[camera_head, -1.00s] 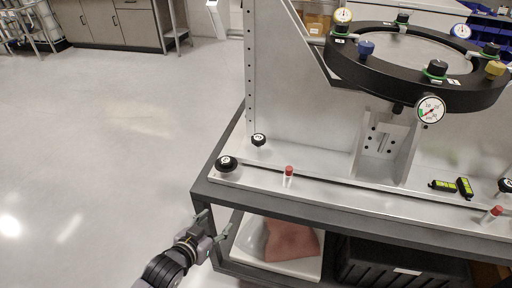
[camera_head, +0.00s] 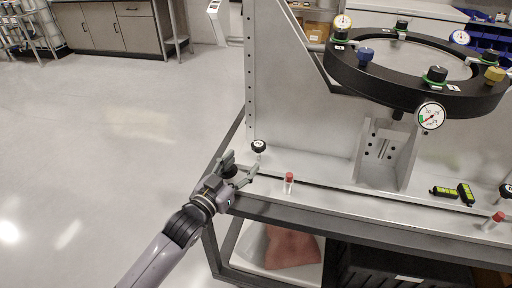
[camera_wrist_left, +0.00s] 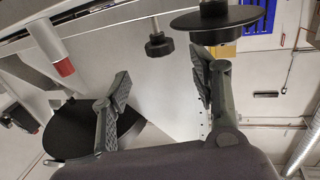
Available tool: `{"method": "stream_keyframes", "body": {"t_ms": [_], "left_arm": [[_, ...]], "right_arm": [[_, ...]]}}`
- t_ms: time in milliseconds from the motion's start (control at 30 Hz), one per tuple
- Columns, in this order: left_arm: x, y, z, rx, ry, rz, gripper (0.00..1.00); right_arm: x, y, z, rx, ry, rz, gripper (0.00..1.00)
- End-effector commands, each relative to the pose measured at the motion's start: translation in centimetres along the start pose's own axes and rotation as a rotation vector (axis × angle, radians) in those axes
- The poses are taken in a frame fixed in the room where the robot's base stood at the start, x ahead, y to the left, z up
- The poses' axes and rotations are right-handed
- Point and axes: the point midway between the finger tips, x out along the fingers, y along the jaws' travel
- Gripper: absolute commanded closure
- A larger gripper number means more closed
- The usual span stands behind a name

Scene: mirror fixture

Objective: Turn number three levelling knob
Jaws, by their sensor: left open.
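My left gripper (camera_head: 240,168) is open at the left front corner of the bench top. A wide black knob (camera_head: 230,171) shows between and partly behind its fingers; contact cannot be told. A smaller black knob with a white mark (camera_head: 258,146) stands just beyond, and another black knob (camera_head: 505,191) is at the far right. I cannot read which is number three. In the left wrist view the open fingers (camera_wrist_left: 160,75) are empty between the tips. A wide black disc knob (camera_wrist_left: 218,22) is beyond the right finger, and a smaller black knob (camera_wrist_left: 156,44) hangs in the gap.
A red-capped vial (camera_head: 289,183) stands right of the gripper, another (camera_head: 493,221) farther right. Black-yellow items (camera_head: 465,193) lie on the bench. The black ring fixture (camera_head: 345,75) with coloured knobs and gauges (camera_head: 430,116) stands above. Open floor lies to the left.

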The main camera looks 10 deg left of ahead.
Motion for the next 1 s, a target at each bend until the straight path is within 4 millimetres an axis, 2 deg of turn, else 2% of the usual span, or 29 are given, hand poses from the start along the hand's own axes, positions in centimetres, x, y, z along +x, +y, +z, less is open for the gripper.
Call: {"method": "stream_keyframes", "body": {"t_ms": [33, 200, 400, 567, 833, 1000], "left_arm": [[1.3, 0.0, -0.2, -0.001, 0.003, -0.001, 0.44], [4.8, 0.0, -0.1, -0.001, 0.003, 0.000, 0.44], [7.4, 0.0, 0.0, 0.000, 0.001, 0.000, 0.44], [8.3, 0.0, 0.0, 0.000, 0.000, 0.000, 0.44], [8.3, 0.0, 0.0, 0.000, 0.000, 0.000, 0.44], [8.3, 0.0, 0.0, 0.000, 0.000, 0.000, 0.56]], "right_arm": [[-0.1, 0.0, 0.0, 0.000, 0.000, 0.000, 0.60], [-0.2, 0.0, 0.0, 0.000, 0.000, 0.000, 0.60], [-0.3, 0.0, 0.0, 0.000, 0.000, 0.000, 0.60], [-0.3, 0.0, 0.0, 0.000, 0.000, 0.000, 0.60], [-0.3, 0.0, -0.1, 0.000, 0.000, 0.000, 0.60], [-0.3, 0.0, -0.1, 0.000, 0.000, 0.000, 0.60]]}}
